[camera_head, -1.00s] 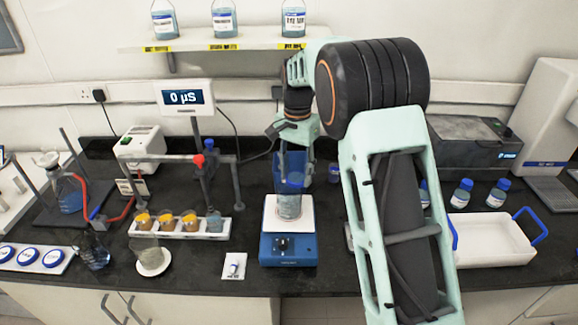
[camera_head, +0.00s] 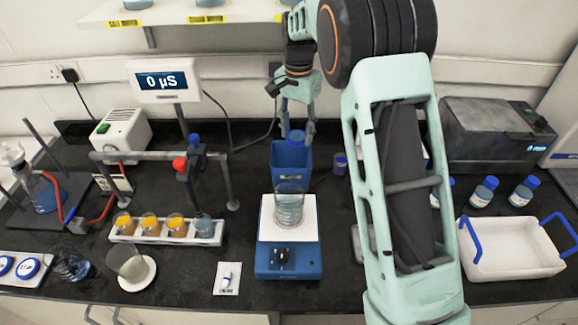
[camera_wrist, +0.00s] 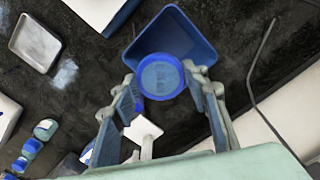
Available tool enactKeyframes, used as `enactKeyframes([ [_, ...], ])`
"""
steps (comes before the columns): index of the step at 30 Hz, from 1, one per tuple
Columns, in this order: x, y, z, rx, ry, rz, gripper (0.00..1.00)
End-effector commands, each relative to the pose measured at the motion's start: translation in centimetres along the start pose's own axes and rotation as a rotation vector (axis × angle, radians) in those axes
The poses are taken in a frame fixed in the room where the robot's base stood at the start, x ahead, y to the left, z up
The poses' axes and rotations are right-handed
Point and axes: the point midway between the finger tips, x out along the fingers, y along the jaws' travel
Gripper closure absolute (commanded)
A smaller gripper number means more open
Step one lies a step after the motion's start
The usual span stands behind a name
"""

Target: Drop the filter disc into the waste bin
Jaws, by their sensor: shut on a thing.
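The filter disc (camera_wrist: 160,77) is a round piece with a bright blue rim, held between my two fingers in the wrist view. In the head view the disc (camera_head: 296,137) shows as a small blue round at the bin's top. My gripper (camera_head: 298,128) is shut on it; its fingers also show in the wrist view (camera_wrist: 163,90). The waste bin (camera_head: 290,168) is a blue open box standing behind the balance. In the wrist view the bin's open mouth (camera_wrist: 163,38) lies beyond the disc, which overlaps its edge. The exact height of the disc over the bin is hard to tell.
A blue balance (camera_head: 289,257) with a beaker (camera_head: 289,207) on its pan stands in front of the bin. A small dark blue-capped pot (camera_head: 340,163) stands right of the bin. A probe stand (camera_head: 187,170) is at left, a white tray (camera_head: 512,250) at right.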

Motion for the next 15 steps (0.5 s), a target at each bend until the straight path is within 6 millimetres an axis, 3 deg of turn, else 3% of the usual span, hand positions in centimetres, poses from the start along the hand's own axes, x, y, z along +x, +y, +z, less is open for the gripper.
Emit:
enactKeyframes([
  [15,5.5,0.0,0.0,0.0,0.0,0.0,0.72],
])
